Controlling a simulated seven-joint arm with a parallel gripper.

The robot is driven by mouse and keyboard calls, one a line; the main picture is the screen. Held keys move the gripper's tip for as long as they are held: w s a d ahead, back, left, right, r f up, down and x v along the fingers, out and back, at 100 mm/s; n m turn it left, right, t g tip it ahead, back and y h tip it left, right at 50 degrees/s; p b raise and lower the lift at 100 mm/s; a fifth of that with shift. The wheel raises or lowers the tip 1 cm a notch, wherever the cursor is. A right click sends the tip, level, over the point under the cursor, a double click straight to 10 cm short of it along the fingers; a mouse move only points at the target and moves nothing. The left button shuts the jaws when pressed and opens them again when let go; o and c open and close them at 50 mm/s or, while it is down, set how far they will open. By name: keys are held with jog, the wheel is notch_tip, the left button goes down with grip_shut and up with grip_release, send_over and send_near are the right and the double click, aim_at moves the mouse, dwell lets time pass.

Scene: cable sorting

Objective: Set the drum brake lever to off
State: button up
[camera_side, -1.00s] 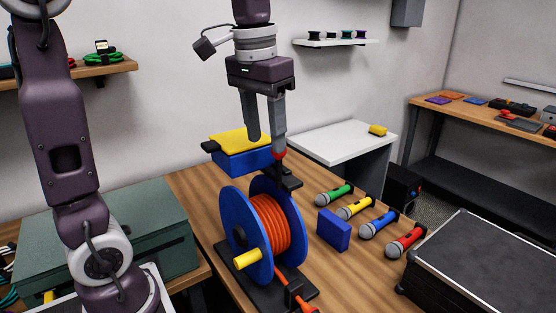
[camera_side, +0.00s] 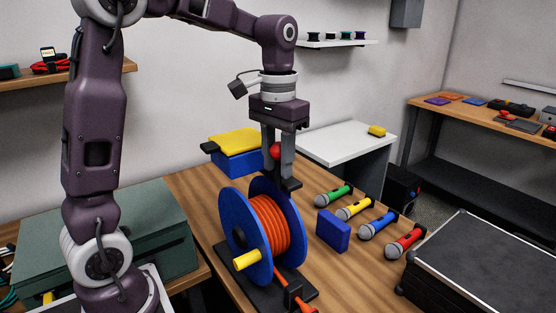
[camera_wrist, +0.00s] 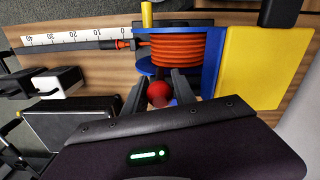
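The cable drum (camera_side: 266,225) has blue flanges, orange cable and a yellow crank handle (camera_side: 248,260). It stands on a black base on the table; the wrist view also shows the drum (camera_wrist: 180,45). The red ball knob of the brake lever (camera_side: 275,152) is above the drum's far flange. My gripper (camera_side: 280,180) points down there with its fingers around the knob. In the wrist view, the red knob (camera_wrist: 160,94) fills the gap between the fingers, which look closed on it. The lever's shaft and any on or off marking are hidden or too small to read.
A blue box with a yellow top (camera_side: 240,145) stands behind the drum. A blue block (camera_side: 333,230) and several microphones (camera_side: 378,224) lie to the right. A black case (camera_side: 490,255) is at front right, a green case (camera_side: 150,230) at left. A ruler strip (camera_wrist: 75,37) lies by the drum.

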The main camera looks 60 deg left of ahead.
grip_shut()
dwell(1.1)
